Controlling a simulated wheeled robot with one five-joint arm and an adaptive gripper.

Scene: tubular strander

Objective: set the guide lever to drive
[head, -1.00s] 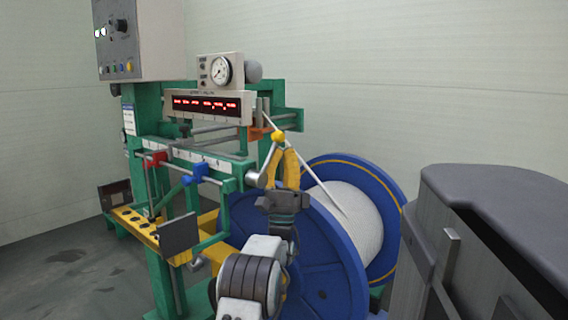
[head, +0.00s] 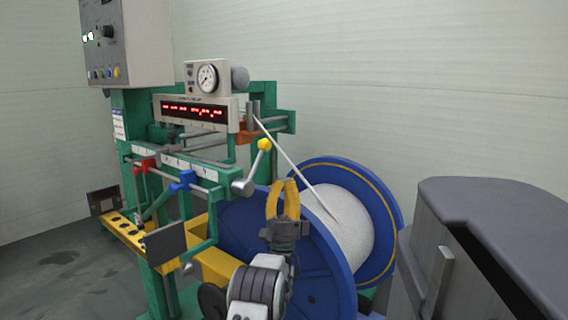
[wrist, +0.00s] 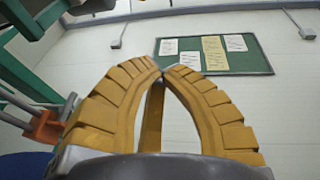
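The guide lever is a grey bent crank with a yellow ball knob (head: 264,145), on the green frame in the head view. Its arm (head: 254,168) rises from a grey hub, leaning up and to the right. My gripper (head: 284,183) has two yellow ribbed fingers and appears just below and right of the lever, apart from the knob. In the wrist view the fingertips (wrist: 163,67) meet with nothing between them. The knob is not visible in the wrist view.
A blue reel (head: 322,268) wound with white rope stands behind my gripper. A grey cabinet (head: 500,220) is at the right. Red (head: 145,165) and blue (head: 182,181) clamps sit on the rail left of the lever. A green notice board (wrist: 235,57) hangs on the wall.

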